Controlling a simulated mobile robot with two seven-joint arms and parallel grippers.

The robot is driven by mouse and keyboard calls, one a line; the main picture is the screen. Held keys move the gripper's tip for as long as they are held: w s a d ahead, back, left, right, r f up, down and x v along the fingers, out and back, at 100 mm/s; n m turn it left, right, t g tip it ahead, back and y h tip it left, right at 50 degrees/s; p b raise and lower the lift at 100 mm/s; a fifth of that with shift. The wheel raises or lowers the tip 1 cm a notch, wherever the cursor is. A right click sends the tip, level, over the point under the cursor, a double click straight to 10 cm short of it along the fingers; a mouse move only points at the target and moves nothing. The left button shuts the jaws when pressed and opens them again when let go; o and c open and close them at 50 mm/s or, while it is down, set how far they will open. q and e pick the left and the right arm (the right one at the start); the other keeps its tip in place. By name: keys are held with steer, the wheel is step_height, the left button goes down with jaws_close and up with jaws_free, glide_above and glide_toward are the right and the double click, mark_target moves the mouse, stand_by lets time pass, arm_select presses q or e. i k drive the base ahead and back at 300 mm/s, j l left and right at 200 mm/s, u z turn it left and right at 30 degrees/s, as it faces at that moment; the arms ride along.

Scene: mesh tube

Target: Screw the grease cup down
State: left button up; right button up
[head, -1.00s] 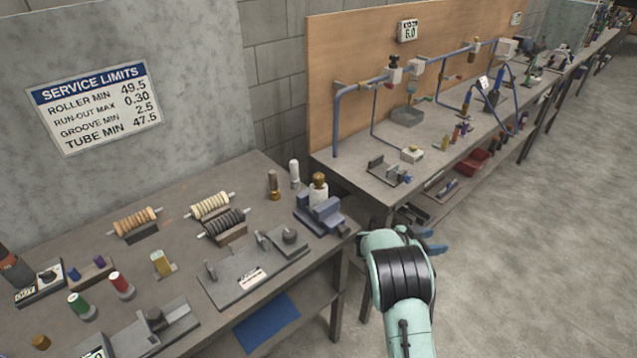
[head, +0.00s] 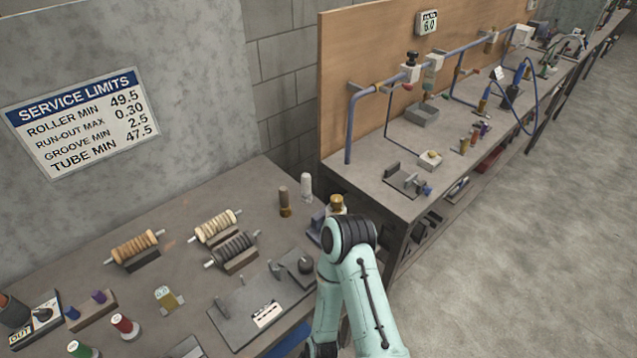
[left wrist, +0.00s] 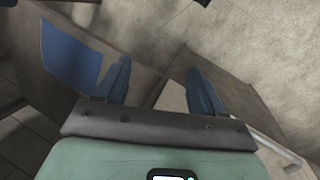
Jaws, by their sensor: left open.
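The likely grease cup is a brass cap (head: 337,203) on a white body, standing upright at the right end of the near bench in the head view. A blue-grey vise (head: 316,225) holds it and is partly hidden behind my arm. Whether the cap is fully seated is too small to tell. My left gripper (left wrist: 160,68) shows in the left wrist view with its two blue fingers apart and nothing between them. It is over grey floor and bench framework, apart from the cup. One arm of mine crosses the lower middle of the head view; its hand is hidden.
The near bench holds spring-like rollers (head: 136,247), a dark bottle (head: 284,201), a white bottle (head: 306,186) and a flat grey fixture (head: 262,308). A far bench (head: 371,182) carries blue piping (head: 349,130). Floor (head: 520,250) to the right is clear.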

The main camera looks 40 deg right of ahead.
mark_target(336, 200)
steer(key=k+l, duration=0.15)
steer(key=l, duration=0.25)
steer(key=k+l, duration=0.15)
steer(key=l, duration=0.25)
steer(key=k+l+u, duration=0.1)
steer(key=l, duration=0.3)
steer(key=k+l, duration=0.25)
steer(key=l, duration=0.1)
